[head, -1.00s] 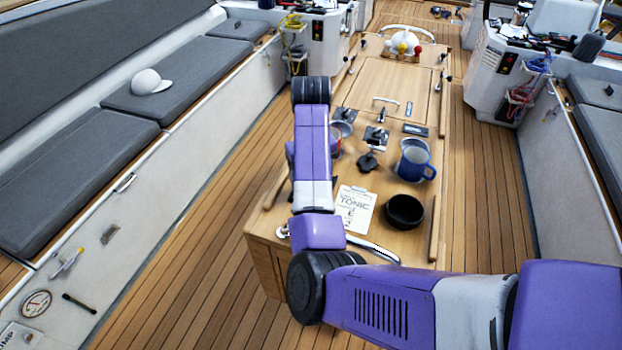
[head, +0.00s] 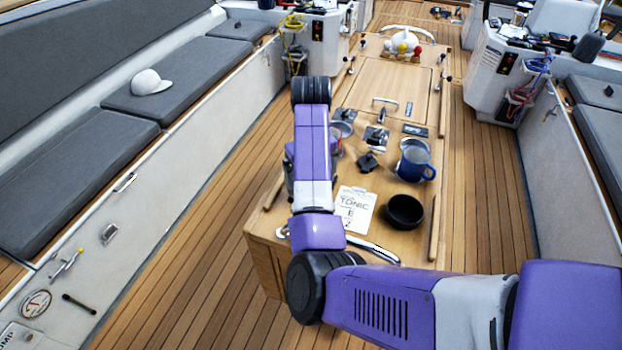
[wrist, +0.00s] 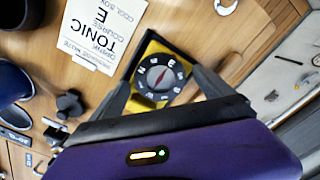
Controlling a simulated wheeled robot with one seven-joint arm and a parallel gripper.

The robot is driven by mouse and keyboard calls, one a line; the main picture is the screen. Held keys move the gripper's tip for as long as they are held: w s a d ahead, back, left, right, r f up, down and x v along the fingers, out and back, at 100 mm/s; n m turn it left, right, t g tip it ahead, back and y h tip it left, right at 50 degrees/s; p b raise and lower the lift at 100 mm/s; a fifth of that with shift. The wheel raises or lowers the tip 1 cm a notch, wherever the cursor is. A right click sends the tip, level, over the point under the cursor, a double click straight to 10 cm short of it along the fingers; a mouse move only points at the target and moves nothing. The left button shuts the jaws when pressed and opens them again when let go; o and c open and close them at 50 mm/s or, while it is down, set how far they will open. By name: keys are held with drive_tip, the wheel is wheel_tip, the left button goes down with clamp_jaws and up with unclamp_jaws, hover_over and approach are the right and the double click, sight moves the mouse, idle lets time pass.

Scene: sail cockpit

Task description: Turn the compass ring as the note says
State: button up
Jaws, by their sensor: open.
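My gripper (wrist: 162,84) is open, with one dark finger on each side of the dial. I cannot tell whether the fingers touch the ring. In the head view the note (head: 355,212) lies on the table, while my arm hides the compass and gripper.
A black bowl (head: 404,211) and a blue mug (head: 416,163) stand right of the note on the wooden table (head: 388,84). A small black fitting (head: 368,162) sits behind the note. Benches flank the cockpit; a white cap (head: 150,82) lies on the left one.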

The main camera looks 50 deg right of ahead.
drive_tip(key=shift+w+r, duration=0.1)
drive_tip(key=shift+r, duration=3.8)
